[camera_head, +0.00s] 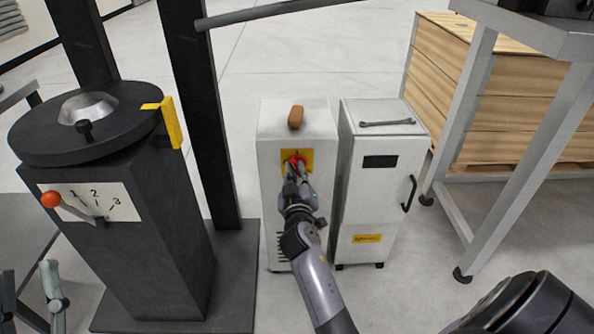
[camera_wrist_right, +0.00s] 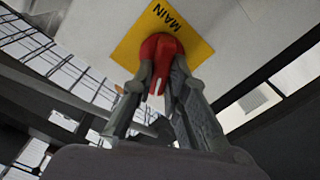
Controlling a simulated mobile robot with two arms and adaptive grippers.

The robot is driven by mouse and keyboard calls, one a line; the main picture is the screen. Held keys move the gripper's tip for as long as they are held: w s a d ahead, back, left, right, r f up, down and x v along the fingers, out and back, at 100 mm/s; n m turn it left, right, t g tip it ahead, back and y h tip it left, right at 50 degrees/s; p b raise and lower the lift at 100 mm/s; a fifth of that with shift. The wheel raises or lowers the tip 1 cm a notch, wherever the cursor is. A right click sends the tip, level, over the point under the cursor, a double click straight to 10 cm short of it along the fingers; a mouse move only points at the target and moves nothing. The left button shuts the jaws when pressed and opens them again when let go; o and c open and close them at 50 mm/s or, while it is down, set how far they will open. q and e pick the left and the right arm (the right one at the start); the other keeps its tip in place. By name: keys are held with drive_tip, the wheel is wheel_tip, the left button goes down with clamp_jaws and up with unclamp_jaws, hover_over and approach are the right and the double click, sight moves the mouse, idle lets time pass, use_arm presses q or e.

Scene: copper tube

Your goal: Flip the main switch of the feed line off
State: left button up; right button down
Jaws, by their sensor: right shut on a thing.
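The main switch is a red rotary knob (camera_head: 294,159) on a yellow plate (camera_head: 284,154) on the front of a white cabinet (camera_head: 270,124). In the head view my right gripper (camera_head: 296,173) covers the knob's lower part. My left gripper (camera_head: 36,300) shows in part at the lower left edge; its fingertips are unclear.
A brown-handled item (camera_head: 296,117) is on top of the switch cabinet. A second white cabinet (camera_head: 375,210) with a wrench (camera_head: 387,122) on top stands close on the right. A dark machine (camera_head: 160,240) with an orange-knobbed lever (camera_head: 50,199) stands left. Wooden crates (camera_head: 495,100) are behind a metal frame.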

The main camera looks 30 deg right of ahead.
drive_tip(key=n, duration=0.3)
drive_tip(key=shift+a+n+p, duration=0.1)
drive_tip(key=shift+n+p, duration=0.2)
drive_tip(key=shift+n, duration=0.1)
drive_tip(key=n, duration=0.3)
drive_tip(key=shift+w+a+f+n+p, duration=0.1)
drive_tip(key=shift+n+p, duration=0.2)
drive_tip(key=shift+f+n+p, duration=0.1)
drive_tip(key=shift+n+p, duration=0.2)
drive_tip(key=shift+n, duration=0.9)
use_arm(q)
drive_tip(key=w+f+g+y, duration=0.2)
drive_tip(key=f+g, duration=0.4)
drive_tip(key=f, duration=0.3)
drive_tip(key=shift+w+a+f+g+p, duration=0.2)
drive_tip(key=shift+w+f+g+p, duration=0.15)
drive_tip(key=shift+w, duration=0.4)
use_arm(e)
drive_tip(key=shift+f+n, duration=0.15)
drive_tip(key=shift+n, duration=1.15)
use_arm(q)
drive_tip(key=shift+f, duration=0.1)
use_arm(e)
drive_tip(key=c, duration=1.6)
unclamp_jaws()
